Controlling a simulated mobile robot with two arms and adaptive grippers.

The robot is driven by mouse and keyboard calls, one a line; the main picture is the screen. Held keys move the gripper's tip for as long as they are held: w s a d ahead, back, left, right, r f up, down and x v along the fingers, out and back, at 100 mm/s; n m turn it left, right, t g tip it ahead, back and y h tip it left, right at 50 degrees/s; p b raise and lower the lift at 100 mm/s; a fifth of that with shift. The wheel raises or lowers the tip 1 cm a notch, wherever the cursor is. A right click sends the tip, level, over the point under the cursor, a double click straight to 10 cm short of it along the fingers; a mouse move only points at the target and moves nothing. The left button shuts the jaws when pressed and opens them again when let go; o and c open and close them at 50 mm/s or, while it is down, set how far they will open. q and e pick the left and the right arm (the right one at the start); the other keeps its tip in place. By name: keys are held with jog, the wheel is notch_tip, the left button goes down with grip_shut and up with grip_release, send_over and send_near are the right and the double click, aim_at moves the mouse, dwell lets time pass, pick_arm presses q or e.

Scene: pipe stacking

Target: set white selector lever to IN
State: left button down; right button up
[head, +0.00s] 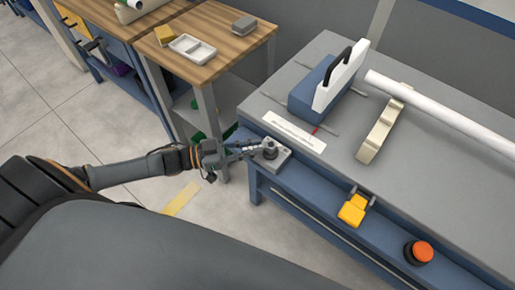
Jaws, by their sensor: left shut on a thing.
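The selector (276,161) is a grey plate with a dark round hub on the front ledge of the grey bench, near its left corner. My left gripper (256,148) reaches it from the left, with its fingertips at the hub. It is shut on the selector lever, which the fingers mostly hide. The lever's colour, its exact angle and any IN marking are too small or covered to read. My right gripper is not in view.
A blue block with a white plate and black handle (336,80) stands behind on the bench (420,170).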

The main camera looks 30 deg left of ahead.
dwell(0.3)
pick_arm(q)
jog(key=c, duration=1.3)
grip_release()
jog(key=shift+c, duration=0.2)
jog(key=v, duration=1.2)
